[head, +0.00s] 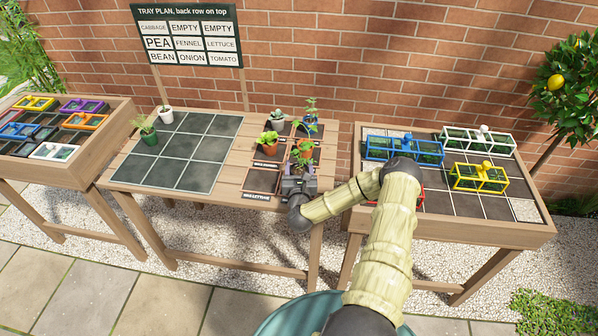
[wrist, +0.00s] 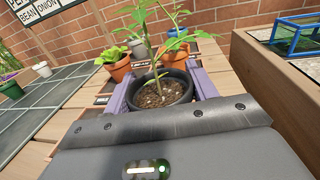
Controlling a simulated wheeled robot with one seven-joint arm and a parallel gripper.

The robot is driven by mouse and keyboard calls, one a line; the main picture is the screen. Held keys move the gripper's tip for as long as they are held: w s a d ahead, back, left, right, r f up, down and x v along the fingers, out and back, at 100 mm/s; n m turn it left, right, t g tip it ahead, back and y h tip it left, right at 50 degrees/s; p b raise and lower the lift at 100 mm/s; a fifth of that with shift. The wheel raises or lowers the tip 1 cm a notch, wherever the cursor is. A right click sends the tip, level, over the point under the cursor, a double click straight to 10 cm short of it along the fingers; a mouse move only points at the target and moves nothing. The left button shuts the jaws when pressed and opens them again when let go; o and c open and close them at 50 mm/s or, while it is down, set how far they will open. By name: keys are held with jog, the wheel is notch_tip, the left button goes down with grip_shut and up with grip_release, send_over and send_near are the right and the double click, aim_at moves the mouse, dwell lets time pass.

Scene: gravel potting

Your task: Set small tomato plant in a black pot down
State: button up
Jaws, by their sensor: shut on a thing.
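The small tomato plant (head: 304,153) has thin green leaves and stands upright in a round black pot with brown soil. In the wrist view the black pot (wrist: 165,110) is between the two purple fingers of my gripper (wrist: 162,90), which is shut on it. In the head view my gripper (head: 299,184) is at the front right of the middle table, and it hides most of the pot. I cannot tell whether the pot's base touches the table.
A terracotta lettuce-like pot (head: 268,149), a grey succulent pot (head: 276,126) and a blue pot (head: 308,128) stand close behind my gripper. A labelled dark mat (head: 259,182) lies empty to its left. The plan board (head: 187,37) stands behind. Side tables flank.

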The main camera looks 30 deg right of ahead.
jog(key=shift+f, duration=1)
jog(key=shift+f, duration=0.15)
jog(key=o, duration=1)
jog(key=shift+o, duration=0.2)
jog(key=b+v, duration=0.1)
jog(key=v, duration=1.1)
jog(key=shift+b, duration=0.4)
